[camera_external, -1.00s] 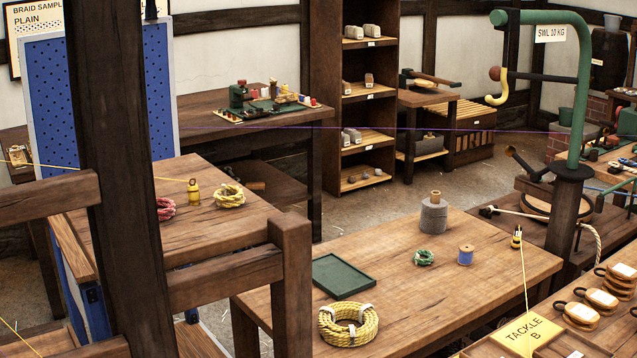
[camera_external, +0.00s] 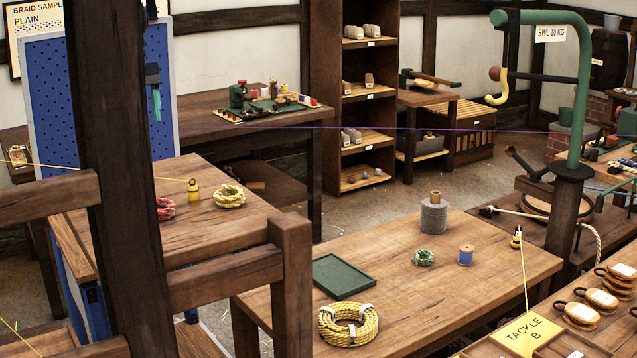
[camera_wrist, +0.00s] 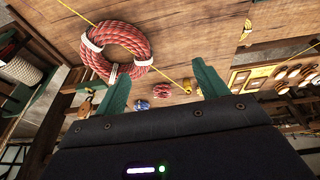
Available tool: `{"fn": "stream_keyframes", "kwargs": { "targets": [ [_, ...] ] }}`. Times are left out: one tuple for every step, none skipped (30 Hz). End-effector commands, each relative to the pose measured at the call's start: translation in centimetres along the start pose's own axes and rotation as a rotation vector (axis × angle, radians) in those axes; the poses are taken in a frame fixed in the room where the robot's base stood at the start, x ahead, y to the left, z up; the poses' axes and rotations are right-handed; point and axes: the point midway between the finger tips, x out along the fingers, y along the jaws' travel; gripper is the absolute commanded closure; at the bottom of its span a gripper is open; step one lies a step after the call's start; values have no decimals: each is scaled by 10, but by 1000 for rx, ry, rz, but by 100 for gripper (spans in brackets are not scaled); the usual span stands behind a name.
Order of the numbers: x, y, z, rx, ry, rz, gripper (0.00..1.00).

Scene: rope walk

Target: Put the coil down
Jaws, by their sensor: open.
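In the wrist view a large red coil with white bands (camera_wrist: 145,42) lies on a wooden table top, beside and apart from my gripper (camera_wrist: 158,74). My gripper is open, with its two green fingers spread and nothing between them. In the external view my gripper (camera_external: 156,104) shows partly beside the dark post, in front of the blue board; the post hides the rest. Below it on the left table lie a red coil (camera_external: 165,209), partly behind the post, and a yellow coil (camera_external: 229,196). I cannot tell which coil is meant.
The front table holds a banded yellow coil (camera_external: 328,324), green tray (camera_external: 345,275), green coil (camera_external: 424,257), blue spool (camera_external: 465,256) and grey cylinder (camera_external: 433,217). The dark post (camera_external: 125,220) stands in front.

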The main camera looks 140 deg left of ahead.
Motion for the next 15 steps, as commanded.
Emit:
{"fn": "stream_keyframes", "kwargs": {
  "targets": [
    [2, -5, 18, -1, 17, -3, 28],
    [4, -7, 28, -1, 27, -5, 28],
    [6, -9, 40, 0, 38, -8, 28],
    [9, -11, 49, 0, 46, -10, 28],
    [12, -13, 58, 1, 55, -13, 28],
    [15, -15, 69, 2, 65, -16, 28],
    [18, -16, 77, 3, 73, -18, 28],
    [20, -17, 84, 4, 80, -20, 28],
    [23, -19, 92, 4, 89, -23, 28],
    [26, -20, 98, 4, 93, -25, 28],
    [28, -21, 103, 4, 99, -27, 28],
    [31, -22, 109, 5, 104, -29, 28],
    [32, -22, 112, 6, 108, -31, 28],
    [33, -23, 115, 6, 111, -32, 28],
    [35, -23, 118, 7, 113, -33, 28]
  ]
}}
